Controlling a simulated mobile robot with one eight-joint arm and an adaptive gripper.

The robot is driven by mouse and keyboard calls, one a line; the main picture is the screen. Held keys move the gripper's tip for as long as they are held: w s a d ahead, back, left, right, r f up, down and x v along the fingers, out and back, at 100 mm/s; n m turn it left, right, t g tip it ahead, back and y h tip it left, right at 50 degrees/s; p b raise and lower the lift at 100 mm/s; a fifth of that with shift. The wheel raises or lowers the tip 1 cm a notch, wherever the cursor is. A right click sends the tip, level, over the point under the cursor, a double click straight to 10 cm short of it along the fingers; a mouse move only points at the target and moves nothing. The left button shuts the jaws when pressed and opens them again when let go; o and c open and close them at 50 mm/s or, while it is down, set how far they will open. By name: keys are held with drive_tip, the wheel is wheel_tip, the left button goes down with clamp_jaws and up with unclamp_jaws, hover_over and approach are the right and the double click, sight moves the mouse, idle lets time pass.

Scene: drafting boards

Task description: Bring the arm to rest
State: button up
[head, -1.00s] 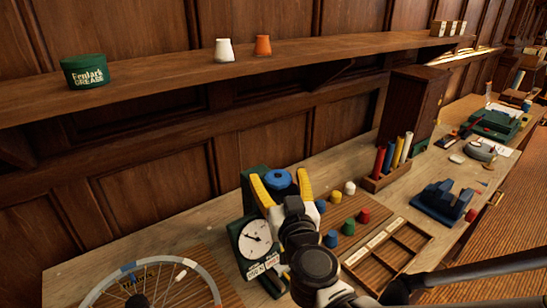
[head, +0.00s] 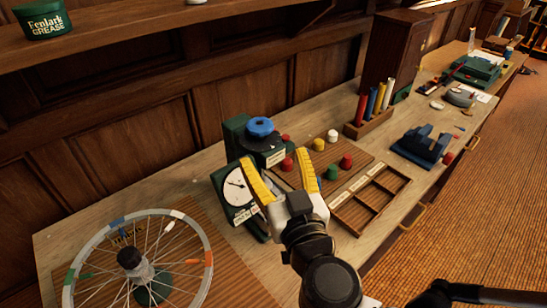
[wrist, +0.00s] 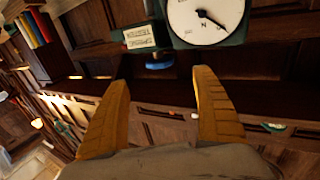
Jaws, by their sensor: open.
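My gripper (head: 279,162) has two yellow fingers, spread open with nothing between them. In the head view it is in front of the bench, just right of a green gauge with a white dial (head: 236,190). A blue knob (head: 260,127) tops the gauge and shows above and behind the fingertips, apart from them. In the wrist view my gripper (wrist: 162,80) is also open and empty. There the dial (wrist: 205,18) appears at the top, beyond the fingertips, and the blue knob (wrist: 160,61) shows between them in the picture. The fingers partly hide the gauge and bench.
A spoked wheel (head: 209,262) lies at the bench's left. Right of the gripper are a sectioned wooden tray (head: 372,202), several coloured caps, a rack of coloured tubes (head: 370,130) and a blue block (head: 420,148). A shelf with a grease tin (head: 45,20) runs above.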

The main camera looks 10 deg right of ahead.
idle(0.3)
drive_tip(key=w+a+r+n+g+y, duration=0.1)
drive_tip(key=a+r+n+g+y, duration=0.1)
drive_tip(key=a+r+n+y, duration=0.15)
drive_tip(key=s+d+f+m+g+h, duration=0.2)
drive_tip(key=s+d+f+g+h, duration=0.1)
drive_tip(key=d+f, duration=0.3)
drive_tip(key=s+d+f+m+g+h, duration=0.3)
drive_tip(key=s+d+f+g, duration=0.1)
drive_tip(key=d, duration=0.7)
wheel_tip(320, 180, down, 2)
drive_tip(key=shift+d+f+g, duration=0.15)
drive_tip(key=shift+f+g, duration=0.1)
drive_tip(key=shift+g, duration=0.65)
idle(0.5)
